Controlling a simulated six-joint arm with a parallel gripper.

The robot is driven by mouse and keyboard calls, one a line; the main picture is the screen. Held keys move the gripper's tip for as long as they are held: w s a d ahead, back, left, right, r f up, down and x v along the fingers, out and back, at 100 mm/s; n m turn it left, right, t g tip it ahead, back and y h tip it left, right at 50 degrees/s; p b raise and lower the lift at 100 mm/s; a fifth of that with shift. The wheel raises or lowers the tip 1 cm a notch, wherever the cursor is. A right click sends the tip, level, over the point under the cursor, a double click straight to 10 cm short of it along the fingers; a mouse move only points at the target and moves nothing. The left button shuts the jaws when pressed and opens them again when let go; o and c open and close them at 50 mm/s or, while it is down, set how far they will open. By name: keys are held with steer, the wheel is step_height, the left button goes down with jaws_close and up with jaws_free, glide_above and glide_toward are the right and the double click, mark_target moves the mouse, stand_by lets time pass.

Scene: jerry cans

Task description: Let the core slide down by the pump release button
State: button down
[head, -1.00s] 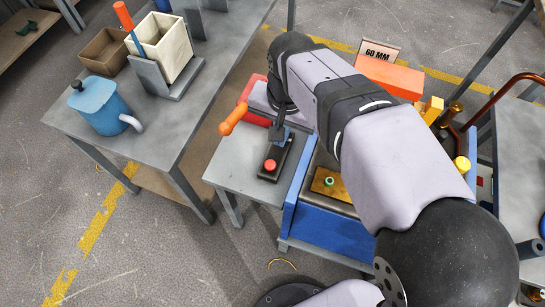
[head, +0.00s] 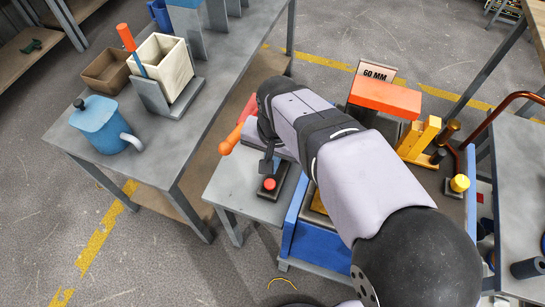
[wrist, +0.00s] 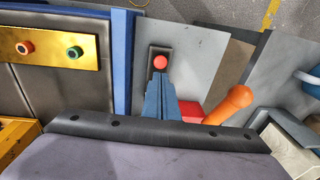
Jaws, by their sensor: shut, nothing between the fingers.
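A red round button (head: 269,184) sits on a small black box (head: 281,178) on a low grey table. An orange-handled lever (head: 231,138) stands beside it, so I take it as the pump release button. In the wrist view, the red button (wrist: 160,61) shows just beyond the tips of my gripper (wrist: 159,77). Its blue fingers are shut and empty, and they overlap the near part of the box. In the head view, my gripper (head: 266,165) is beside the button, mostly hidden by my arm. I cannot tell whether it touches. I cannot identify the core.
A blue-walled station (head: 325,245) stands right of the button's table. An orange block (head: 385,97) and yellow blocks (head: 418,138) stand behind. A workbench (head: 165,155) at left holds a blue jug (head: 103,125).

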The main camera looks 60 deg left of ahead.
mark_target(271, 185)
steer(key=f, duration=0.6)
steer(key=a+f+p, duration=0.1)
steer(key=f, duration=0.2)
steer(key=shift+f, duration=0.3)
steer(key=shift+f+b, duration=0.45)
steer(key=shift+f, duration=0.4)
steer(key=shift+d+f, duration=0.25)
steer(key=shift+f, duration=0.1)
stand_by(1.7)
steer(key=shift+r+p, duration=0.6)
steer(key=shift+r, duration=0.1)
step_height(271, 185, up, 14)
steer(key=p, duration=0.1)
steer(key=shift+d+f, duration=0.2)
steer(key=shift+d, duration=0.25)
